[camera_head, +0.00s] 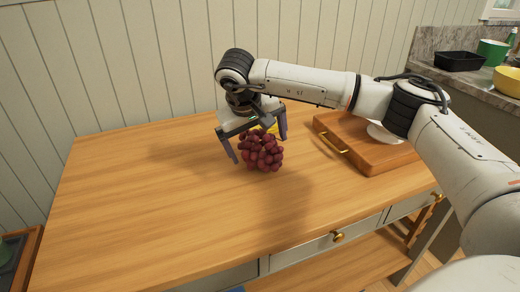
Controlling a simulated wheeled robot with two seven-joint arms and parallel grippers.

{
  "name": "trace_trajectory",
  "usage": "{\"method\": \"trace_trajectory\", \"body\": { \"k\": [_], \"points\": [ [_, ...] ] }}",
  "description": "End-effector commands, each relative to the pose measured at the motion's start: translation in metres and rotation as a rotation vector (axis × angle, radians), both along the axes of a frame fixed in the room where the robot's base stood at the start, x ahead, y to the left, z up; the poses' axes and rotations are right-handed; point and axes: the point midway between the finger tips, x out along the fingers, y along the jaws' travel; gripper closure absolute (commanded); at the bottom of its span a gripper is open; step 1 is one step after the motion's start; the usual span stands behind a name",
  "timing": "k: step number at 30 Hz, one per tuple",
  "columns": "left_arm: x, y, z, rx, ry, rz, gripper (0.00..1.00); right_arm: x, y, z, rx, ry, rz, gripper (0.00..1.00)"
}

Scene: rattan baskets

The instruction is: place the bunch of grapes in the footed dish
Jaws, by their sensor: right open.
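The bunch of grapes (262,155) is dark red and rests on the wooden table. My right gripper (258,148) is above it and open, with one finger on the left side of the bunch and the other at its upper right. I cannot tell whether the fingers touch the grapes. A white dish (381,134), which looks like the footed dish, stands on a wooden tray at the right. My right arm hides most of it. My left gripper is not in view.
The wooden tray (355,150) has a brass handle on its near left side. Something yellow (270,129) shows behind the grapes, mostly hidden. The table (140,210) is clear at the left and front. A counter at the far right holds a black tray (458,61) and bowls.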

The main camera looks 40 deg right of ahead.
Motion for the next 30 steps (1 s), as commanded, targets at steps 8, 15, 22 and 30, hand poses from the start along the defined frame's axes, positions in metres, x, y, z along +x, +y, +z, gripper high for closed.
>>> {"method": "trace_trajectory", "body": {
  "k": [8, 15, 22, 30],
  "points": [
    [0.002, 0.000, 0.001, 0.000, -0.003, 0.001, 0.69, 0.000, 0.000, 0.001, 0.000, 0.000, 0.000, 0.33],
    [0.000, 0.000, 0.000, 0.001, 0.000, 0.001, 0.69, 0.001, 0.000, 0.002, 0.000, -0.005, 0.000, 0.74],
    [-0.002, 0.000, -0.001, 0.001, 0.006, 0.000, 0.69, 0.001, 0.000, 0.008, 0.001, -0.007, 0.000, 0.81],
    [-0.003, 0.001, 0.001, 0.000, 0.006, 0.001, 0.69, 0.002, 0.000, 0.057, 0.001, -0.009, -0.001, 0.86]
  ]
}}
